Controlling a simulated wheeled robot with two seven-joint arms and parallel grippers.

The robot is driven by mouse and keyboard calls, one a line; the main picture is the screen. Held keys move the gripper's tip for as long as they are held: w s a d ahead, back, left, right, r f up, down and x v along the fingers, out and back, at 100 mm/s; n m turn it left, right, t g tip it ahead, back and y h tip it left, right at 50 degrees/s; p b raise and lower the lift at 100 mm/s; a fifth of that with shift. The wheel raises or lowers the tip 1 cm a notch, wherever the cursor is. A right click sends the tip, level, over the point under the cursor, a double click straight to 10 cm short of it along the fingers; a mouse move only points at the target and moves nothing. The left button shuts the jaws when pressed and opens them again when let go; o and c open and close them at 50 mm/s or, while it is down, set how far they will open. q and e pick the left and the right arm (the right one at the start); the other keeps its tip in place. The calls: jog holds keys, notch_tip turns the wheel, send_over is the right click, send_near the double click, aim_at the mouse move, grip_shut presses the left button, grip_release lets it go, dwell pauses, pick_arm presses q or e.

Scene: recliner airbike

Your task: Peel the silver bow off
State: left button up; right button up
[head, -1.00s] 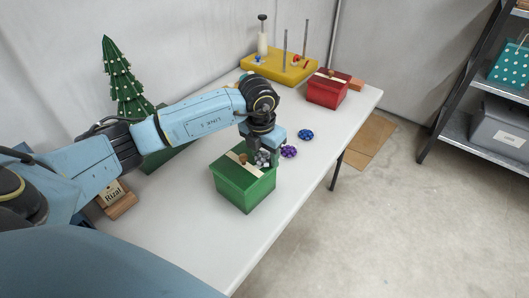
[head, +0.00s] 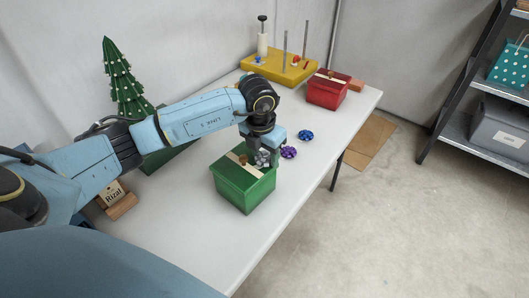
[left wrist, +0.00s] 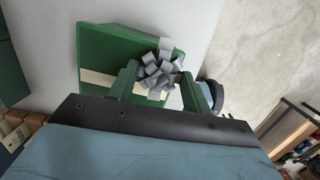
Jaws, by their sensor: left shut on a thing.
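The silver bow (head: 263,158) sits on the lid of the green gift box (head: 244,192), near the cream ribbon strip and a brown knob. In the left wrist view the bow's grey loops (left wrist: 160,70) show between my two green fingers. My left gripper (head: 264,153) reaches down from above and is shut on the bow, at the lid. The fingers partly hide the bow in the head view. The green box (left wrist: 105,48) also shows in the left wrist view, below the fingers. My right gripper is in neither view.
A purple bow (head: 289,152) and a blue bow (head: 305,135) lie on the white table (head: 190,225) beside the box. A red box (head: 327,92) and a yellow peg board (head: 279,68) stand farther back. A small tree (head: 126,85) stands at left. The table front is clear.

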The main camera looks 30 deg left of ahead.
aim_at(264, 153)
pick_arm(q)
jog(key=shift+r, duration=0.25)
jog(key=shift+r+p, duration=1.85)
jog(key=shift+r, duration=0.45)
jog(key=shift+d, duration=0.1)
